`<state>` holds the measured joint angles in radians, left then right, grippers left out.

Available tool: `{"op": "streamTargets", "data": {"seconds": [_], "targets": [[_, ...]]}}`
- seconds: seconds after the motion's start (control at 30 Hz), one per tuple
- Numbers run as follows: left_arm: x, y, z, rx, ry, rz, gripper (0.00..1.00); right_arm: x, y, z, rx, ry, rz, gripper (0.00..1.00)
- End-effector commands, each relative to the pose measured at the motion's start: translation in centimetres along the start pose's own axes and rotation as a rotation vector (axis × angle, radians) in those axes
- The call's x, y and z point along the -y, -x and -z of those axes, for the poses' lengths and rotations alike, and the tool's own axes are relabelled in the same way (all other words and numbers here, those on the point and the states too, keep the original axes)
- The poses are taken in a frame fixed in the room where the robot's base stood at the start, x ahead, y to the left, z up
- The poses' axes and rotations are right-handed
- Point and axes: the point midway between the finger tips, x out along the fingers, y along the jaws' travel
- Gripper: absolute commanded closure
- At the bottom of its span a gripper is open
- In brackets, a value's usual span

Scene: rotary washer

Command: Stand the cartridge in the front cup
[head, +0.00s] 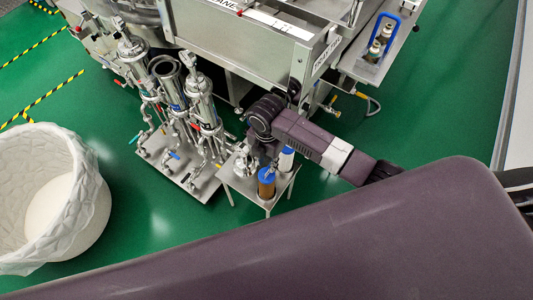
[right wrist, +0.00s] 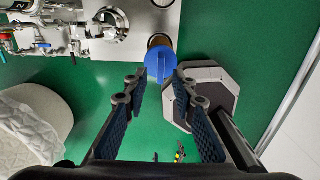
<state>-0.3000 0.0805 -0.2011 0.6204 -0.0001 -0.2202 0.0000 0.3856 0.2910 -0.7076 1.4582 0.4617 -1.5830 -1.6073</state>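A brown cartridge with a blue cap (head: 266,187) stands upright on a small steel table (head: 231,183), near its front edge. In the right wrist view its blue cap (right wrist: 159,66) lies just beyond and between my fingertips. My right gripper (right wrist: 160,80) is open, with a finger on either side of the line to the cap and nothing visibly clamped. In the head view my wrist hides most of that gripper. A white cylinder (head: 286,157) stands behind the brown cartridge. I cannot tell for sure which holder is the front cup. My left gripper is not in view.
A rig with several steel housings (head: 202,104) stands left of the table; the middle one has an open top. A large washer (head: 256,50) is behind. A lined white bin (head: 90,210) stands at the left. Green floor is free on the right.

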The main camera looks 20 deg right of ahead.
Motion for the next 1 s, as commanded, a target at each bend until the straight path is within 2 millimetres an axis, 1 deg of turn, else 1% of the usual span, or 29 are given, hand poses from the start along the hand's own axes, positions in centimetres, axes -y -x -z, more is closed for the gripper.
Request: {"op": "streamTargets", "data": {"seconds": [0.03,0.1,0.2,0.33,0.5,1.0], "targets": [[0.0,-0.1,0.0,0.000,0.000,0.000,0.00,-0.1,1.2,-0.1,0.002,0.000,-0.004,0.75],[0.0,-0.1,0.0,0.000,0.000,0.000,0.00,-0.1,2.5,-0.1,0.001,0.001,-0.003,0.75],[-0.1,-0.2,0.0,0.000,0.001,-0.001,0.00,-0.1,4.1,-0.1,0.002,-0.001,-0.003,0.75],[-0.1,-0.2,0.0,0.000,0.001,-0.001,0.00,0.0,5.3,0.0,-0.001,0.000,-0.001,0.75],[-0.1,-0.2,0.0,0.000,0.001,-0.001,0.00,0.0,5.8,0.0,-0.001,-0.001,0.000,0.75],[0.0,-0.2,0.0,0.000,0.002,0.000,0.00,0.0,5.7,0.1,-0.002,-0.003,0.000,0.75]]}}
